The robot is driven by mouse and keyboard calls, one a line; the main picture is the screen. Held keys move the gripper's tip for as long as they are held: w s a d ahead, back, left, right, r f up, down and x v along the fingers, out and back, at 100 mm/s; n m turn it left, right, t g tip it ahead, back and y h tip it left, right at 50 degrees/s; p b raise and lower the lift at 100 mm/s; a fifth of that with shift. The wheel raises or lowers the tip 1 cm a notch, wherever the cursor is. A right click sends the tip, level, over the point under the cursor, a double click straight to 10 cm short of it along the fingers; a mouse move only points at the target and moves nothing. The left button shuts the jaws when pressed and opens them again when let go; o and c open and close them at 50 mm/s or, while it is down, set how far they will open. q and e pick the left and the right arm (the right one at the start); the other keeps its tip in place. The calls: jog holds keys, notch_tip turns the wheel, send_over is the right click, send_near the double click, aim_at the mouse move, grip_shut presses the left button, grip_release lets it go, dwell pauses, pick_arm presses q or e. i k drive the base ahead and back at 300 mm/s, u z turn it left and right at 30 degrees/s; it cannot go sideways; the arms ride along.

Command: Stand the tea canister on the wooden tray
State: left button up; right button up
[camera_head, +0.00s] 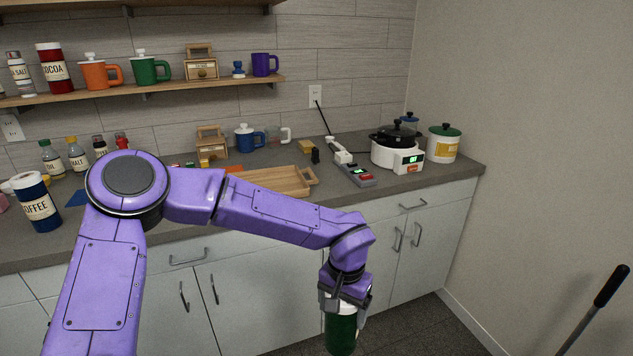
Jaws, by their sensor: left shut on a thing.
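My left gripper (343,302) is shut on a green canister (341,333) with a pale lid, taken to be the tea canister; no label shows on the visible side. The canister hangs roughly upright below the gripper, in front of the lower cabinets and off the counter. Its bottom is close to the picture's lower edge. The wooden tray (305,190) lies on the counter behind my left forearm, which hides part of its front. The visible part of the tray looks empty. My right gripper is not in view.
On the counter, a coffee canister (38,205) and several bottles stand at left. A blue mug (245,138) and a wooden box (211,146) stand behind the tray. A phone (352,172), a cooker (392,150) and a green-lidded canister (443,145) are at right. A shelf (160,90) holds mugs.

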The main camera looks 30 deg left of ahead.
aim_at(272, 187)
jog(key=z, duration=0.15)
jog(key=i, duration=0.8)
jog(key=u, duration=0.85)
jog(key=i, duration=0.55)
jog(key=u, duration=0.6)
